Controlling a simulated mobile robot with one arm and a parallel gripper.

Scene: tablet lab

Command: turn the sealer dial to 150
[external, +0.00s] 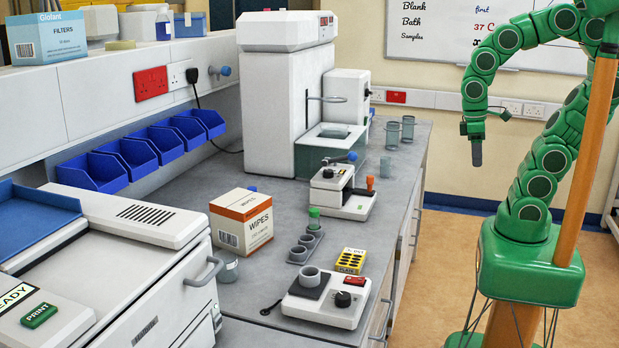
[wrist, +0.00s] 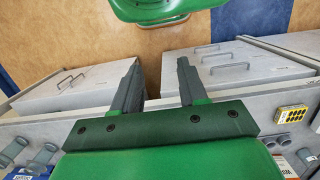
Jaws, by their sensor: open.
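A black dial (external: 343,299) sits on a low white unit (external: 320,316) at the front of the bench in the external view; its numbers are too small to read. The unit carries a red switch (external: 354,281) and a grey cup (external: 310,277) on a dark pad. Farther back is a white press-like unit (external: 330,198) with a blue-knobbed lever and an orange handle. I cannot tell for certain which unit is the sealer. My gripper (external: 477,153) points down, high and right of the bench, apart from both units. In the wrist view my gripper (wrist: 157,72) is open and empty.
A yellow holed block (external: 350,261), a grey cup rack (external: 306,248) and a WIPES box (external: 241,222) stand near the low unit. A tall white machine (external: 285,100) and glass beakers (external: 407,129) are farther back.

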